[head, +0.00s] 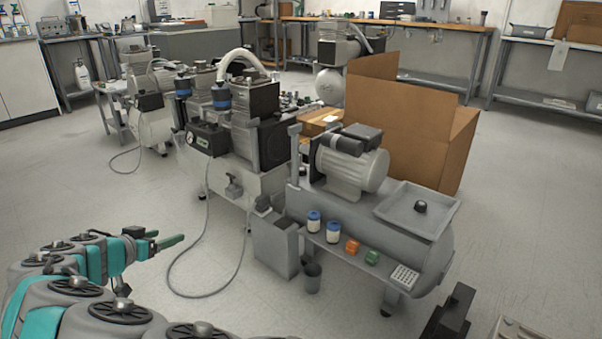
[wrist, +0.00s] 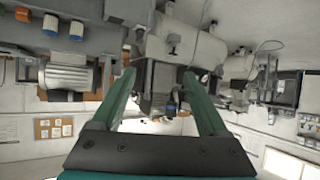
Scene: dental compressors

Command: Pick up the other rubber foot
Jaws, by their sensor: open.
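A small black rounded piece (head: 420,207), which looks like a rubber foot, lies in the grey tray (head: 388,212) on top of the near compressor (head: 430,262). I cannot make out a loose rubber foot in the wrist view. My gripper (head: 168,243) is at the left of the head view, above the floor and well to the left of the tray. Its green fingers also show in the wrist view (wrist: 160,80), spread apart with nothing between them. A black foot (head: 386,310) is under the near compressor's leg.
Two blue-capped jars (head: 333,231), an orange piece (head: 352,246), a green piece (head: 371,257) and a white block (head: 404,276) line the compressor's front shelf. A grey bin (head: 276,248) and dark cup (head: 313,277) stand at left. A cardboard box (head: 410,130) is behind. A hose crosses the floor.

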